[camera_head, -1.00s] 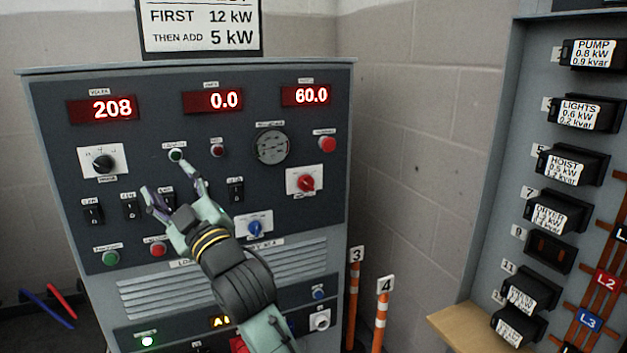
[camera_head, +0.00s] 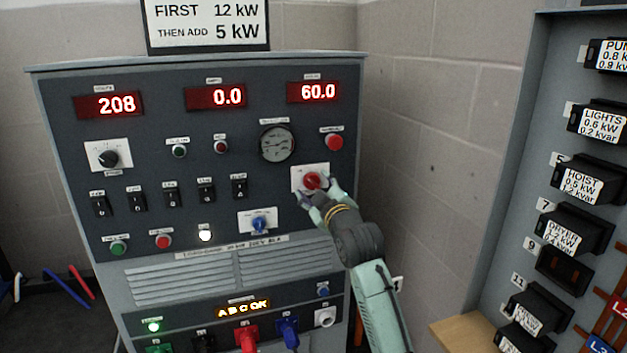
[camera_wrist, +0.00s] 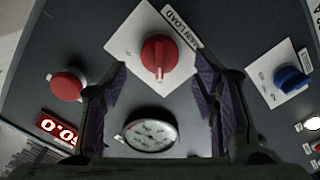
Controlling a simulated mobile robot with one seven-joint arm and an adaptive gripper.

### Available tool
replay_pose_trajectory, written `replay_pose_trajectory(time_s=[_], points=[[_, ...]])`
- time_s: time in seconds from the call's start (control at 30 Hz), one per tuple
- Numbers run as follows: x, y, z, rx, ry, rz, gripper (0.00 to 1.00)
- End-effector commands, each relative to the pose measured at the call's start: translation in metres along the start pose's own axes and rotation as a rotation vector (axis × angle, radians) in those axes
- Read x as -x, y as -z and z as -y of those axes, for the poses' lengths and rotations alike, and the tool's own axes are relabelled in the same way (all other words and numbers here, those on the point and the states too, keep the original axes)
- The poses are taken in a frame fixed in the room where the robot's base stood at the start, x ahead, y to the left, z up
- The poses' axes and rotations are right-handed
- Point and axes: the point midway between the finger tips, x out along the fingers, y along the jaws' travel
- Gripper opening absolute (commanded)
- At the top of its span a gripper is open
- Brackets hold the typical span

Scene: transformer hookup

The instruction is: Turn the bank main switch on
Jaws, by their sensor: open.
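A red rotary knob (camera_head: 312,181) sits on a white plate on the right of the dark panel. My gripper (camera_head: 319,196) is at the knob's lower edge in the head view. In the wrist view my gripper (camera_wrist: 162,80) is open, with one purple-padded finger on each side of the knob. I see gaps between knob and pads, and nothing is held.
A round gauge (camera_head: 277,143), a red push button (camera_head: 334,141) and a blue knob (camera_head: 259,223) are close by. Several black toggle switches (camera_head: 171,195) line the panel's left. A white lamp (camera_head: 205,235) is lit. A breaker rack (camera_head: 520,200) stands right.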

Motion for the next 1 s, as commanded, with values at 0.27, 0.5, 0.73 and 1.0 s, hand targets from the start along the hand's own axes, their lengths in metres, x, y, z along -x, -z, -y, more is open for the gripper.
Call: replay_pose_trajectory(time_s=[0.27,0.5,0.73,1.0], points=[[-0.026,0.001,0.0,0.0,0.0,0.0,0.54],[-0.027,0.0,0.0,-0.001,0.0,0.0,0.54],[-0.027,0.0,0.0,-0.001,0.0,-0.001,0.42],[-0.027,0.0,0.0,-0.001,0.0,-0.001,0.24]])
